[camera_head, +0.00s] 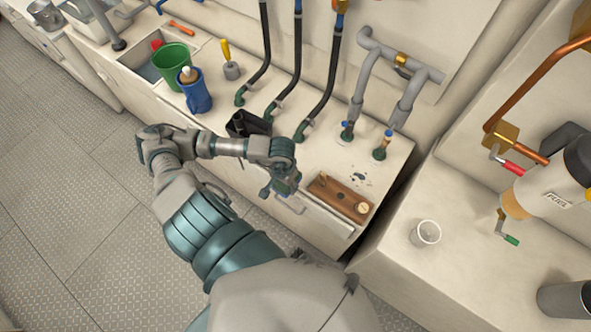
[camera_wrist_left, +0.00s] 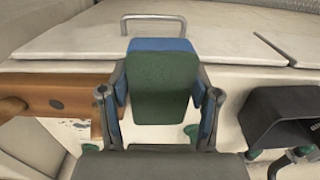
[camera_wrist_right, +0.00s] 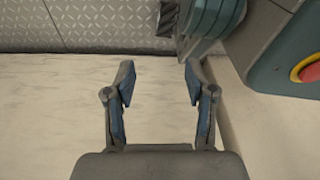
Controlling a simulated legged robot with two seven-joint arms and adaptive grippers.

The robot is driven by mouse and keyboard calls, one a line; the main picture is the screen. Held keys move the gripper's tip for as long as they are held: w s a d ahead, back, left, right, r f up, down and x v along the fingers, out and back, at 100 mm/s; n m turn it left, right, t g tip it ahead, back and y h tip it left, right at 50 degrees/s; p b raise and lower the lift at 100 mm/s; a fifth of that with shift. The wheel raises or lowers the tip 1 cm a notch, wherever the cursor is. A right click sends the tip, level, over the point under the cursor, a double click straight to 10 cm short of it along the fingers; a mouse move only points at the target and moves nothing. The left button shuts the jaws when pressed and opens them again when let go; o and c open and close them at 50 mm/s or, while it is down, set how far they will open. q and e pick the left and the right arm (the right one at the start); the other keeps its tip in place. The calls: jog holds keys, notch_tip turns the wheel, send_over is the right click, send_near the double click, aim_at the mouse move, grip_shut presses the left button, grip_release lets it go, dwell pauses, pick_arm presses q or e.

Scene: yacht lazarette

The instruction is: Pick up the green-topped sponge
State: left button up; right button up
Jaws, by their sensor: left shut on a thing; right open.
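The green-topped sponge (camera_wrist_left: 160,86) has a green face and a blue layer showing at its far edge. My left gripper (camera_wrist_left: 159,96) is shut on it, with one finger on each side. In the head view my left gripper (camera_head: 284,184) hangs at the front edge of the counter, left of the wooden board, and the sponge is mostly hidden there. My right gripper (camera_wrist_right: 159,82) is open and empty above a pale surface in the right wrist view. It does not show in the head view.
The wooden board (camera_head: 338,197) lies on the counter near its front edge. A black holder (camera_head: 248,124), a blue jug (camera_head: 195,92) and a green bucket (camera_head: 172,66) stand farther left. Hoses and pipes rise behind. A white cup (camera_head: 425,233) stands on the right counter.

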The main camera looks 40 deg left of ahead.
pick_arm(q)
jog(key=s+p, duration=0.1)
jog(key=s, duration=0.6)
jog(key=shift+s+d+r+p, duration=0.3)
jog(key=shift+s+p, duration=0.1)
pick_arm(e)
jog(key=s, duration=0.1)
jog(key=s+f, duration=0.1)
jog(key=s, duration=0.1)
jog(key=shift+s+d+f, duration=0.1)
jog(key=shift+s+f, duration=0.3)
pick_arm(q)
jog(key=shift+a, duration=0.1)
